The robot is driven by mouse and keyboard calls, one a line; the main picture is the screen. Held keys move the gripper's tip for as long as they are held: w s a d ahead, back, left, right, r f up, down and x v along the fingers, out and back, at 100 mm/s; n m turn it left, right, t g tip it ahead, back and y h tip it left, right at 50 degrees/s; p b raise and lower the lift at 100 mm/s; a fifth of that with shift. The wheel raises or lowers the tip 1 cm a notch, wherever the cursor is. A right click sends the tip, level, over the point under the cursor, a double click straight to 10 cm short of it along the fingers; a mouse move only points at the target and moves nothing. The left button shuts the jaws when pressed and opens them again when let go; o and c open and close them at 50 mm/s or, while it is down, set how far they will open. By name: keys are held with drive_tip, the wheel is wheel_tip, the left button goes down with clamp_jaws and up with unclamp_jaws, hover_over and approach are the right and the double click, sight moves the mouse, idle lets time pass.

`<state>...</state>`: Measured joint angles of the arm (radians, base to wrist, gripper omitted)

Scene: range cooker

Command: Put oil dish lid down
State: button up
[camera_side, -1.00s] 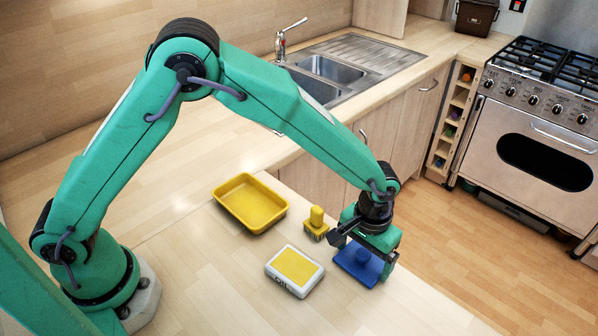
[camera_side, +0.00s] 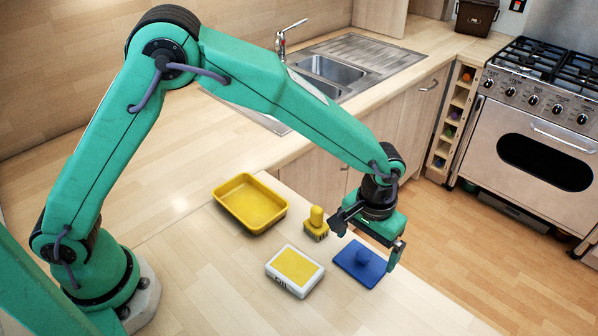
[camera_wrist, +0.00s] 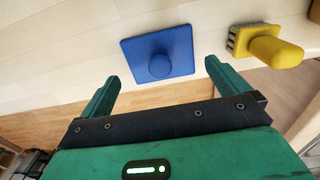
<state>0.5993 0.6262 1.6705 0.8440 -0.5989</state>
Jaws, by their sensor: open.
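The blue square lid (camera_side: 360,264) with a round knob lies flat on the wooden worktop near its right edge. In the wrist view the lid (camera_wrist: 135,48) lies just beyond my fingertips, its knob roughly centred between them. My gripper (camera_side: 367,241) is open and empty, above the lid and apart from it. A white block-shaped dish with a yellow top (camera_side: 295,271) stands to the left of the lid; I cannot tell if it is the oil dish.
A yellow brush (camera_side: 316,223) stands close behind the lid and also shows at right in the wrist view (camera_wrist: 265,46). A yellow tray (camera_side: 226,210) lies farther left. The worktop in front is clear; its edge drops to the floor at right.

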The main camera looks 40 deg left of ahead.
sight(361, 252)
wheel_tip(361, 252, up, 8)
drive_tip(key=shift+r, duration=0.15)
idle(0.3)
idle(0.4)
drive_tip(key=s+a+r+t, duration=0.1)
drive_tip(key=s+a+r, duration=0.2)
drive_tip(key=a+r, duration=0.45)
drive_tip(key=s+a+r+t, duration=0.25)
drive_tip(key=a+r, duration=0.25)
drive_tip(key=a, duration=0.5)
drive_tip(key=s+a+t, duration=0.2)
drive_tip(key=s+a, duration=0.8)
drive_tip(key=s, duration=0.3)
drive_tip(key=shift+a+f, duration=0.15)
drive_tip(key=shift+a, duration=0.1)
